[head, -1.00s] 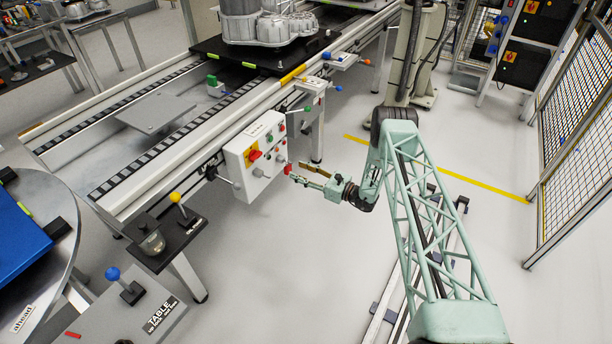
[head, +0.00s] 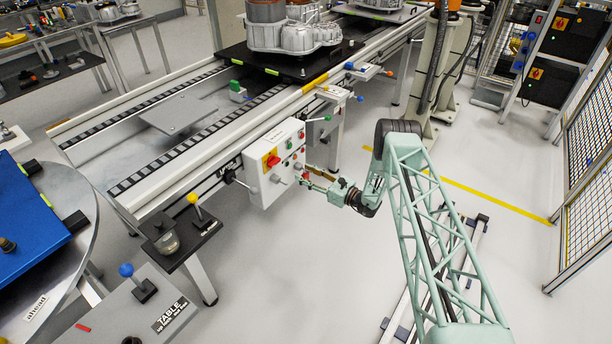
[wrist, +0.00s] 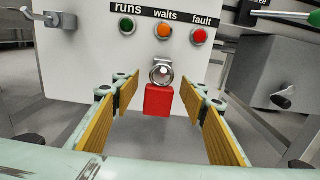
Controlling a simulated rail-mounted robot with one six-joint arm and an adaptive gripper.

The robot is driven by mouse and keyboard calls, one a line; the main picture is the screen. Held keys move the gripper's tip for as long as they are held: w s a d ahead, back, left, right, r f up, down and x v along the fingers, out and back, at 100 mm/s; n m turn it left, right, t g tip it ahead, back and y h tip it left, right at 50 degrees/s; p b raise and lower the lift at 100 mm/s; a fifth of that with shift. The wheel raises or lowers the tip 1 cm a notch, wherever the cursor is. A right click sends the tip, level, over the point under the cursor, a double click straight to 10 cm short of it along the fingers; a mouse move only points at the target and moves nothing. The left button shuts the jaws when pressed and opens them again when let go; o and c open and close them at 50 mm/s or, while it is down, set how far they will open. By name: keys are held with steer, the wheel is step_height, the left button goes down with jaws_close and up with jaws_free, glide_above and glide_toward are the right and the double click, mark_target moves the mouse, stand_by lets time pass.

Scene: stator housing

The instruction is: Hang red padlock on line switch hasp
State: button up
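The red padlock (wrist: 159,100) is upright below a round silver fitting (wrist: 161,73) on the front of the white control box, under the lamps. I cannot tell how its shackle meets that fitting. My gripper (wrist: 160,100) is open, with one yellow-faced finger on each side of the padlock and a visible gap on both sides. In the head view my gripper (head: 312,180) is at the right edge of the control box (head: 275,163). A red switch on a yellow plate (head: 272,160) is on the box's face. No separate hasp can be made out.
Green, orange and red lamps labelled runs, waits and fault (wrist: 163,30) sit above the padlock. A grey box with a knob (wrist: 283,98) is at the right of the wrist view. The conveyor (head: 200,150) runs behind the control box. The floor (head: 300,270) in front is clear.

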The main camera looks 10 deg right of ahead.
steer(key=shift+c, duration=0.5)
steer(key=c, duration=0.9)
steer(key=shift+s+d+r, duration=0.15)
steer(key=shift+s+r, duration=0.05)
steer(key=shift+r, duration=0.35)
steer(key=shift+s+d, duration=0.15)
steer(key=shift+v, duration=1.15)
steer(key=shift+s+d, duration=0.25)
steer(key=shift+d, duration=0.05)
steer(key=shift+r+v, duration=0.1)
steer(key=shift+v, duration=1.4)
steer(key=shift+r+v, duration=0.15)
steer(key=shift+v, duration=1.35)
steer(key=shift+a, duration=0.15)
